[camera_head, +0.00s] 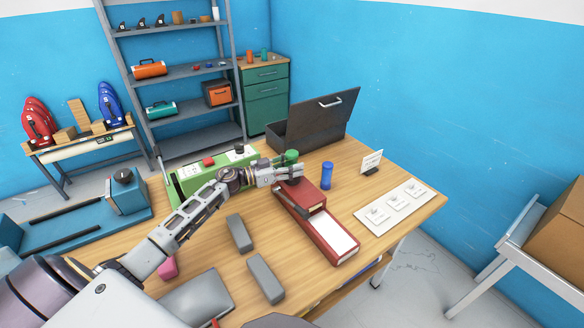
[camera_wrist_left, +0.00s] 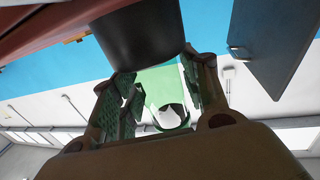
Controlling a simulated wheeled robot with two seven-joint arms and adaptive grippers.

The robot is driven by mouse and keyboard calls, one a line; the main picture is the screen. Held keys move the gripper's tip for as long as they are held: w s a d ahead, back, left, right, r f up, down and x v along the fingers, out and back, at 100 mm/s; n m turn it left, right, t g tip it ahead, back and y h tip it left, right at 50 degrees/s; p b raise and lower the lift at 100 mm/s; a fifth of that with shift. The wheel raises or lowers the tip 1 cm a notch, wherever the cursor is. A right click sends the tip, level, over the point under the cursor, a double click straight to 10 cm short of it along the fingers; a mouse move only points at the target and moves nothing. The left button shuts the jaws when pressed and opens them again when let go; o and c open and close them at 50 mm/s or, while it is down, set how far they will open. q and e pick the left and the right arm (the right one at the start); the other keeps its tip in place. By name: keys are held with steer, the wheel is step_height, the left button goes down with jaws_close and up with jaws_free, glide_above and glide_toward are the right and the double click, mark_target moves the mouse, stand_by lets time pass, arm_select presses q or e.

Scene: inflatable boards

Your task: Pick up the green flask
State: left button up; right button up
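The green flask (camera_head: 291,156) is at the tip of my left gripper (camera_head: 288,173) in the head view, its green top showing above the fingers. The fingers hide much of its lower part. In the left wrist view, the fingers (camera_wrist_left: 158,92) stand on both sides of a light green part of it, with a dark, shaded round body above in the picture. Whether the pads press on it cannot be told. My right gripper is not in view.
Grey blocks (camera_head: 239,233) lie in front. A white panel (camera_head: 396,207) lies at the right.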

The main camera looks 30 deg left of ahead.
mark_target(293, 152)
arm_select(q)
steer(key=c, duration=0.5)
steer(key=shift+c, duration=0.7)
steer(key=shift+r, duration=1.3)
step_height(293, 152, up, 5)
steer(key=shift+r+p, duration=0.1)
steer(key=shift+p, duration=0.35)
steer(key=shift+r, duration=1.15)
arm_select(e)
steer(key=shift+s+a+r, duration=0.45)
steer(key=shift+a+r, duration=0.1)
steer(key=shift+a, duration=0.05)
